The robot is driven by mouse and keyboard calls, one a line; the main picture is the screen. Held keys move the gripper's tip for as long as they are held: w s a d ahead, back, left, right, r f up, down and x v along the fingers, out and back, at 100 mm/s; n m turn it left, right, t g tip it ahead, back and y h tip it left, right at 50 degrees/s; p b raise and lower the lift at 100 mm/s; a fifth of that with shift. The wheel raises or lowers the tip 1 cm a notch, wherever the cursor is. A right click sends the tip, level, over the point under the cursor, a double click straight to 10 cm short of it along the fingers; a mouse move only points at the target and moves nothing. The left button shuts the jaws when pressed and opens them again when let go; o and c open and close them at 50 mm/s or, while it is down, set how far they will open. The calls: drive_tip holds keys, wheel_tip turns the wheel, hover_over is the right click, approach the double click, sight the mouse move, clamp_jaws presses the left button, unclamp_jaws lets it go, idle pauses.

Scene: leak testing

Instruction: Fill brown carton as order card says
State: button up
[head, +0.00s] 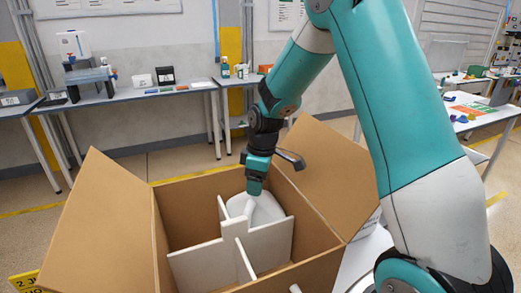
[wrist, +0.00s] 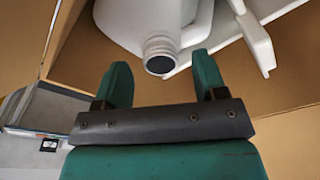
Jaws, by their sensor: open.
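The brown carton (head: 178,207) stands open in front of me in the head view. White dividers (head: 207,260) split its inside into compartments. A white jug (head: 268,208) is in the far right compartment; its threaded neck (wrist: 160,50) shows in the wrist view. My gripper (head: 254,188) is over that compartment, reaching down close to the jug. In the wrist view my two green fingers (wrist: 162,68) are open and apart, with the uncapped neck just beyond and between their tips.
The carton's flaps (head: 95,215) stand spread out left and right. A small white tip (head: 295,288) shows at the bottom edge, mostly hidden. Benches with equipment (head: 140,95) line the back wall. A table with small coloured parts (head: 470,110) is at the right.

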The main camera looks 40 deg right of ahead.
wheel_tip(320, 180, up, 15)
drive_tip(key=s+d, duration=0.1)
drive_tip(key=shift+s+d, duration=0.15)
drive_tip(key=s+a+f+m+g+y, duration=0.1)
drive_tip(key=s+a+m+y, duration=0.1)
drive_tip(key=s+a, duration=1.8)
drive_tip(key=s+y, duration=0.1)
drive_tip(key=s, duration=0.3)
drive_tip(key=shift+f, duration=0.15)
drive_tip(key=shift+c, duration=0.5)
